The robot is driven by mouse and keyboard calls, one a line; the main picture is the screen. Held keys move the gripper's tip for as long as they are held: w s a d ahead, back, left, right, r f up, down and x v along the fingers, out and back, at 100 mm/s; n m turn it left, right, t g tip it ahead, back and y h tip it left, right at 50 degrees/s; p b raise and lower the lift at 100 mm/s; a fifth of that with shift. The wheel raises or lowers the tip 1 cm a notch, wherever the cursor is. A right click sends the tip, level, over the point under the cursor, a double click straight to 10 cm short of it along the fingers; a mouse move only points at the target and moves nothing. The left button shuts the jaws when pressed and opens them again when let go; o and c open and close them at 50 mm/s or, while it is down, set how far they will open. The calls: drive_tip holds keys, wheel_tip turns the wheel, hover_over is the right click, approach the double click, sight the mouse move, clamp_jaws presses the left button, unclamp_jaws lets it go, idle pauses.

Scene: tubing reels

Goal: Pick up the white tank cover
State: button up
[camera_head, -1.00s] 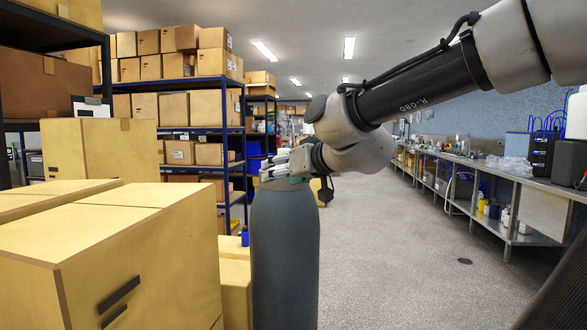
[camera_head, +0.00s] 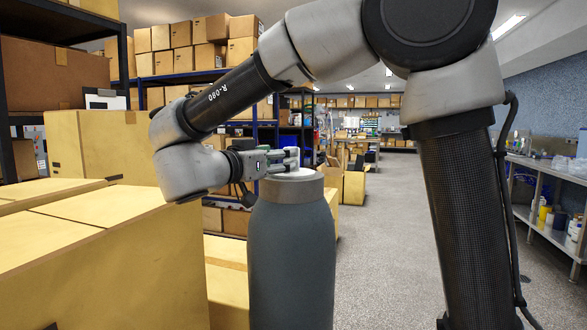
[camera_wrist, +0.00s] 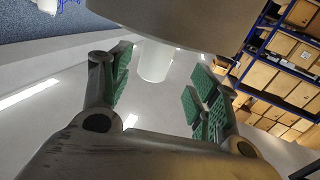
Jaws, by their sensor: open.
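In the wrist view, which looks upside down, a white upright cylinder (camera_wrist: 155,60), apparently part of the cover, shows beyond and between the open, green-padded fingers (camera_wrist: 158,92). Visible gaps separate it from both pads. Whether the fingers touch the cover's flat part cannot be told.
Large yellow-tan boxes (camera_head: 110,260) stand close to the tank on the left. Blue shelving (camera_head: 190,78) with cartons is behind. A steel bench (camera_head: 545,195) runs along the right. The floor (camera_head: 390,230) right of the tank is open.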

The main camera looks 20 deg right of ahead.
drive_tip(key=x, duration=0.4)
drive_tip(key=shift+s+d+r, duration=0.15)
drive_tip(key=shift+s+d, duration=0.1)
drive_tip(key=shift+d, duration=0.05)
drive_tip(key=shift+w+d, duration=0.3)
drive_tip(key=c, duration=1.1)
